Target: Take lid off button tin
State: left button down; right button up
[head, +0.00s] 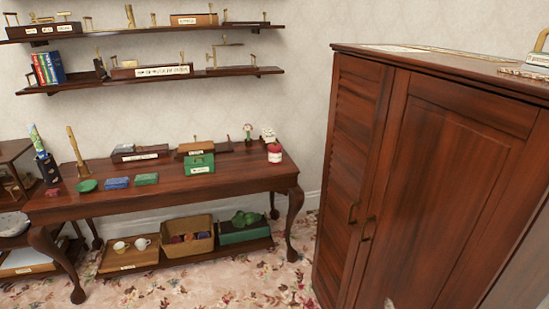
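I cannot tell for sure which thing is the button tin, as the labels are too small to read. A small round red tin (274,154) with a pale top stands at the right end of the long wooden table (235,182). A green box (199,164) with a white label sits near the table's front edge, left of the red tin. Neither of my grippers shows clearly. A small pale shape (389,303) at the bottom edge, in front of the wardrobe, is too cut off to identify.
A tall wooden wardrobe (440,180) fills the right side. Flowered carpet (230,285) is clear in front.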

aim_at(274, 146)
jog(key=i+j, duration=0.15)
jog(key=i, duration=0.35)
jog(key=i+j, duration=0.15)
jog(key=i, duration=0.35)
jog(key=i+j, duration=0.2)
jog(key=i, duration=0.25)
jog(key=i+j, duration=0.15)
jog(key=i, duration=0.35)
jog(key=i+j+z, duration=0.1)
jog(key=i, duration=0.4)
